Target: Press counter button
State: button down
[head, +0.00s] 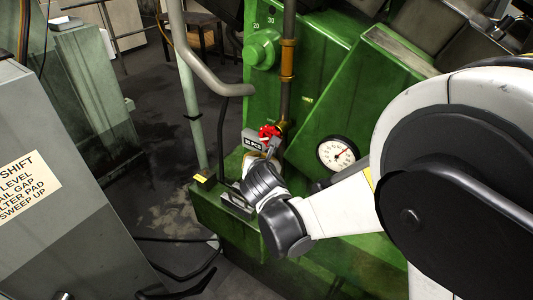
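A small grey box (253,142) with a dark display reading something like "PCS" sits on the green machine and looks like the counter. No button on it can be made out. My white and dark arm reaches in from the right. My gripper (272,150) is at its far end, just below and beside the box, mostly hidden behind my wrist. I cannot see whether it touches the box. Its fingers are too small and covered to tell open from shut.
A red handwheel (269,131) and a brown vertical pipe (288,60) are close to my gripper. A round dial gauge (337,153) is to the right. A yellow-topped block (204,178) sits on the machine's ledge. A grey cabinet (50,235) stands left, with cables on the floor.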

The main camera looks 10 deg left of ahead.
jog(key=shift+s+a+f, duration=0.1)
jog(key=shift+s+a, duration=0.15)
jog(key=shift+s, duration=0.4)
jog(key=shift+s+a+f, duration=0.1)
jog(key=shift+s+a, duration=0.15)
jog(key=shift+s, duration=0.4)
jog(key=shift+s+a, duration=0.25)
jog(key=shift+s, duration=0.4)
